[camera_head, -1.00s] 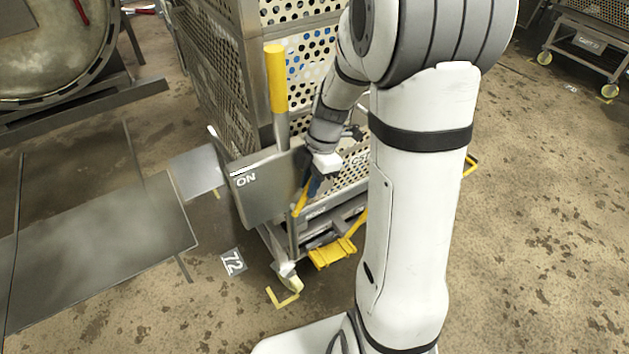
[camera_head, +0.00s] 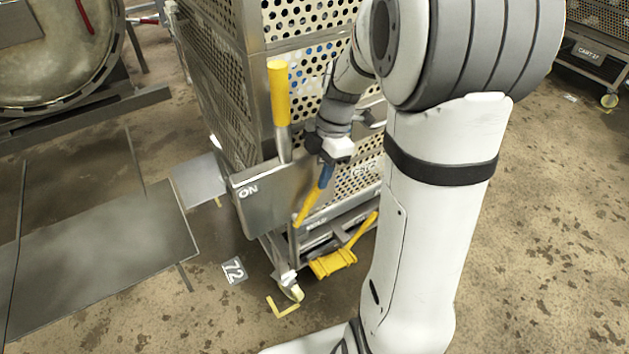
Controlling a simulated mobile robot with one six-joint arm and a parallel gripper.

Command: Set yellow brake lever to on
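A lever with a thick yellow grip (camera_head: 279,95) and a grey metal shaft stands almost upright at the cart's near corner. Its lower end is behind a grey metal plate (camera_head: 262,208) marked ON at its top left. My gripper (camera_head: 328,160) is right of the lever and of the plate, apart from the yellow grip. Below the gripper a thin slanted piece, blue above and yellow below (camera_head: 308,206), reaches the plate's right edge. I cannot tell whether the gripper holds it. The fingers are too small and partly hidden to read.
The perforated metal cart (camera_head: 221,70) stands behind the lever. A floor tag 72 (camera_head: 234,270) and a grey ramp (camera_head: 95,250) are at left. My arm hides the cart's right side.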

